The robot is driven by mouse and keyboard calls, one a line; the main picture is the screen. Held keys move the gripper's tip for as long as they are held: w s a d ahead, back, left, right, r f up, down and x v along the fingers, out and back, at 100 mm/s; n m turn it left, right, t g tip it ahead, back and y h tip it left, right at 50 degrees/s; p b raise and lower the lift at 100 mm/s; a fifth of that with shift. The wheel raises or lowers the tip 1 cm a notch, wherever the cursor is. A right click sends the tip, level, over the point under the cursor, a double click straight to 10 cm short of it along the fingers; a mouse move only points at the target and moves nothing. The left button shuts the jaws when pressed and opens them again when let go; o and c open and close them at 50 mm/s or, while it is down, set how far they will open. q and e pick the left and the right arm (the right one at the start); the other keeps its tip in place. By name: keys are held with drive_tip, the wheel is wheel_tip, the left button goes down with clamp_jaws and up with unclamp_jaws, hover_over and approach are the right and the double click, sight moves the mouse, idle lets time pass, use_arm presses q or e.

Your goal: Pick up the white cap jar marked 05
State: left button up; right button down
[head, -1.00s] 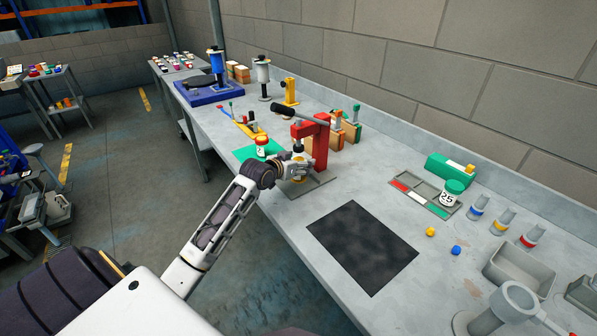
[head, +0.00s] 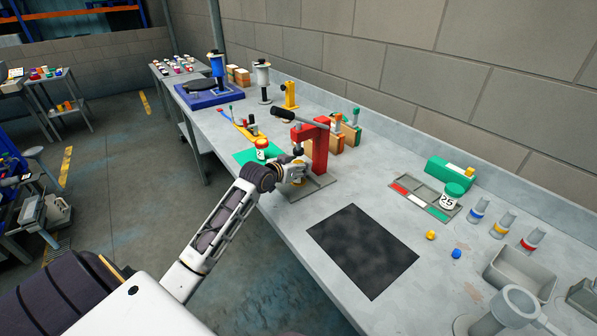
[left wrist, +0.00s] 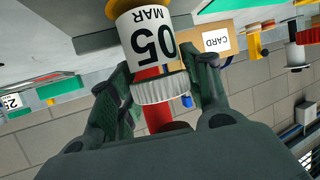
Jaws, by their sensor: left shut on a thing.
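The white cap jar marked 05 (left wrist: 147,38) fills the top middle of the left wrist view, upside down there, with "05 MAR" on its white label, a ribbed white cap (left wrist: 160,88) and a yellow end. My left gripper (left wrist: 157,82) has its dark fingers on both sides of the jar near the cap and is shut on it. In the head view my left gripper (head: 293,172) is at the red press (head: 321,148), and its fingers mostly hide the jar; a bit of yellow shows there. I cannot tell whether the jar touches the press base. My right gripper is not in view.
The red press stands just behind the gripper. A red-capped jar (head: 262,149) stands on a green mat (head: 243,157) to the left. A dark mat (head: 362,248) lies bare in front.

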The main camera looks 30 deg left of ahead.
use_arm(q)
drive_tip(key=shift+r, duration=0.15)
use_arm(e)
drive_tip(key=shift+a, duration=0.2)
